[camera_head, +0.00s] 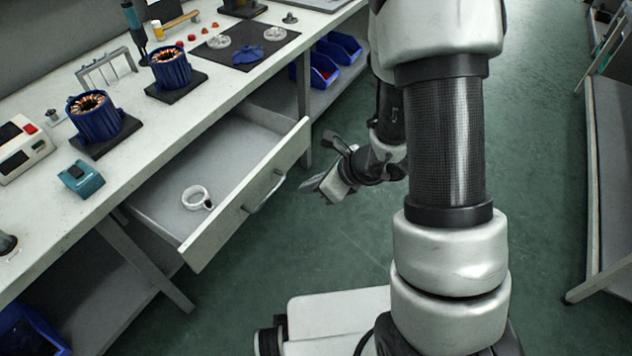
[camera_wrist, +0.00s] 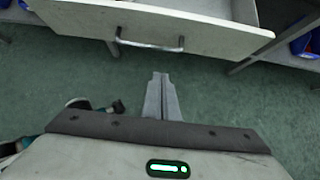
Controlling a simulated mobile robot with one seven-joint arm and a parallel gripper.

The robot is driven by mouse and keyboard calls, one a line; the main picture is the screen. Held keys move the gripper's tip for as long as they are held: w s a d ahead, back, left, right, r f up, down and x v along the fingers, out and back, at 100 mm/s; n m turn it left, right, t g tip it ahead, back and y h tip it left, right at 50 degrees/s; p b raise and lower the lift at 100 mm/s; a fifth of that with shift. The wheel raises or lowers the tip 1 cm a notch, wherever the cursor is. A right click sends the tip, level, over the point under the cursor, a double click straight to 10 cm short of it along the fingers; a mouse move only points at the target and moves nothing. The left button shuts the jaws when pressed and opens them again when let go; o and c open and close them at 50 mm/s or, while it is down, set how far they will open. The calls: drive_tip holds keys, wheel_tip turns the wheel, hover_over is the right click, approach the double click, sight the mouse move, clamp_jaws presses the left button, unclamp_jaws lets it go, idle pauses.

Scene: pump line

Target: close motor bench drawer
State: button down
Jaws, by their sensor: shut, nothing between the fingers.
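The motor bench drawer (camera_head: 248,194) stands pulled out from under the bench, its pale front facing the aisle. A bar handle (camera_head: 265,192) is on its front. In the wrist view the drawer front (camera_wrist: 190,27) spans the top, with the handle (camera_wrist: 149,45) above my gripper. My gripper (camera_head: 312,190) is beside the drawer, to the right of the handle in the head view. In the wrist view its fingers (camera_wrist: 160,78) are shut together with nothing between them. The fingertips appear apart from the handle. A white ring-shaped part (camera_head: 194,198) lies inside the drawer.
The bench top (camera_head: 125,165) carries two blue motor stators (camera_head: 95,117) (camera_head: 170,66), a teal block (camera_head: 81,178) and a dark mat (camera_head: 246,47). Blue bins (camera_head: 338,47) sit on a lower shelf. Green floor (camera_head: 540,150) is open to the right, up to a rack (camera_head: 610,175).

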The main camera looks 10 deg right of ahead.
drive_tip(key=w+a+f+b, duration=0.1)
drive_tip(key=w+a+f, duration=0.3)
drive_tip(key=a, duration=0.1)
drive_tip(key=shift+a, duration=0.25)
drive_tip(key=shift+w+a+f, duration=0.1)
drive_tip(key=shift+w, duration=0.05)
